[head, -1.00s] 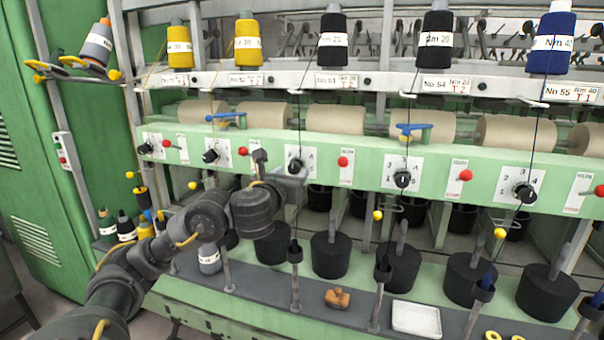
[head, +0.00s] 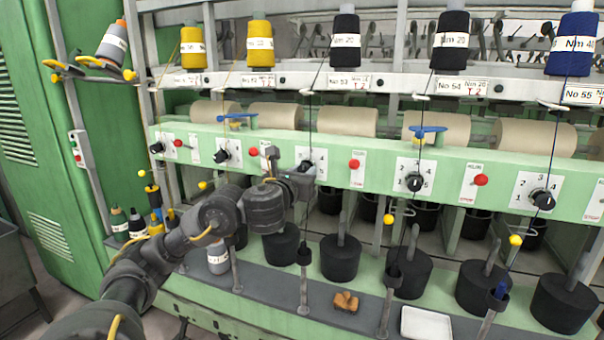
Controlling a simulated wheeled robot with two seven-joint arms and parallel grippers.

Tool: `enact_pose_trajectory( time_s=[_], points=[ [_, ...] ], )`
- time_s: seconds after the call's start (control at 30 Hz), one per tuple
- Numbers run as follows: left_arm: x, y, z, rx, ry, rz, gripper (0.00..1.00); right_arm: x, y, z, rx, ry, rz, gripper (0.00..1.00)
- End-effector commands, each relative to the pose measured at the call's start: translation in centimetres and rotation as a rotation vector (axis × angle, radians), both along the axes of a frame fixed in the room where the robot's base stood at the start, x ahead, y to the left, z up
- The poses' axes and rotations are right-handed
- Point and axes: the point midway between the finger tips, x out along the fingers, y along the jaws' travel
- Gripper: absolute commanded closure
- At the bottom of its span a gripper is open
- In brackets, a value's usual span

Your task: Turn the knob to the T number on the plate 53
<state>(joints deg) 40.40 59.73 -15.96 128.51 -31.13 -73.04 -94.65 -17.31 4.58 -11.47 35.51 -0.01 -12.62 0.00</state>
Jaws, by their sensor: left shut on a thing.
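The number plate No 53 (head: 348,82) sits on the white rail under a black yarn cone; it appears to read T 2. Below it, a black knob (head: 308,167) sits on a white dial plate (head: 319,158) on the green panel. My left gripper (head: 304,173) is at this knob and shut on it. The gripper and wrist cover much of the knob and the dial's left and lower parts, so the pointer direction cannot be told. My right gripper is not in view.
Other knobs (head: 414,183) and red buttons (head: 354,164) line the green panel. A blue lever (head: 427,130) sticks out above it. Below are black cylinders (head: 341,258), upright rods, a brown object (head: 345,301) and a white tray (head: 425,323) on the ledge.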

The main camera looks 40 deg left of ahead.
Motion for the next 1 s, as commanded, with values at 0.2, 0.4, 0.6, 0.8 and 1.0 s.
enact_pose_trajectory(
  time_s=[0.2, 0.4, 0.6, 0.8, 1.0],
  points=[
    [0.01, 0.01, 0.01, -0.055, -0.019, 0.001, 0.93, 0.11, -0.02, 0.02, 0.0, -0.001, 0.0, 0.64],
    [0.02, -0.02, -0.02, -0.181, -0.062, 0.001, 0.93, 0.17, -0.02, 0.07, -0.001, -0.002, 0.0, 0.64],
    [0.03, -0.04, -0.01, -0.354, -0.123, 0.001, 0.93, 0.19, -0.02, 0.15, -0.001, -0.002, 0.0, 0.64],
    [0.04, -0.07, -0.01, -0.535, -0.185, 0.001, 0.93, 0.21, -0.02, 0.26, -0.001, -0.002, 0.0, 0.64],
    [0.04, -0.08, 0.04, -0.7, -0.244, 0.001, 0.93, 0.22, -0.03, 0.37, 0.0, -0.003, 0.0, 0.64]
  ],
)
